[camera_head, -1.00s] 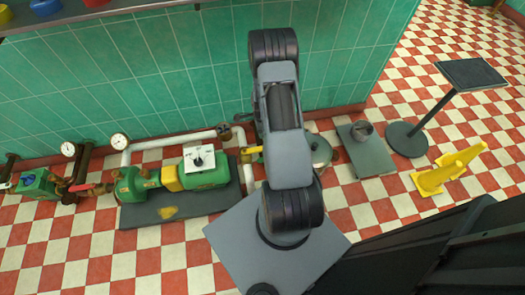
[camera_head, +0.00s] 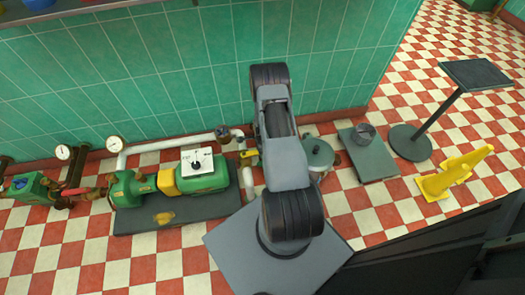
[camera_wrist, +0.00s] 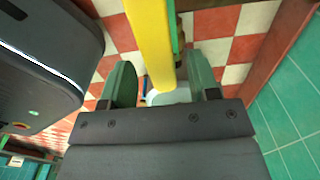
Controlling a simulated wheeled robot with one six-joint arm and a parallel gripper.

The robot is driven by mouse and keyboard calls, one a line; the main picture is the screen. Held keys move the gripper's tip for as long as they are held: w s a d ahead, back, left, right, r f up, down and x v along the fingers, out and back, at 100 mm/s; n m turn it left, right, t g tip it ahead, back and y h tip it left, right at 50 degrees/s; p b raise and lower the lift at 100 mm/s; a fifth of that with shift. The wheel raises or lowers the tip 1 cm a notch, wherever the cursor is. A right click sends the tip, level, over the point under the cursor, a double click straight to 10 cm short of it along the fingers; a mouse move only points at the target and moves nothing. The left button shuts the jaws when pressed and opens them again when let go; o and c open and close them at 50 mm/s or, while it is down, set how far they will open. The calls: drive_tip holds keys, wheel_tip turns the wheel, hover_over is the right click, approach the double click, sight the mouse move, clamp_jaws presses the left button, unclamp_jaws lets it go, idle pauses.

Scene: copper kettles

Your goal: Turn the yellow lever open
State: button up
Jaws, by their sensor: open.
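The yellow lever (camera_wrist: 152,45) is a long bar in the wrist view, running from the top edge down between the two green fingers of my gripper (camera_wrist: 161,88). The fingers are spread, one on each side of the lever, with a gap on both sides; I cannot tell whether either touches it. A pale round part shows behind the lever's lower end. In the head view a small yellow piece of the lever (camera_head: 250,156) shows just left of my arm, by the white pipe (camera_head: 172,145). My arm hides the rest, and my gripper is hidden there.
A green and yellow pump (camera_head: 205,178) stands on a dark plinth left of my arm. A lidded pot (camera_head: 318,153) stands to the right, then a grey scale-like plate (camera_head: 372,165), a stand (camera_head: 410,142) and a yellow cone (camera_head: 440,182). The tiled wall (camera_head: 150,80) is close behind.

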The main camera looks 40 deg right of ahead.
drive_tip(key=shift+f, duration=0.15)
clamp_jaws()
idle(0.5)
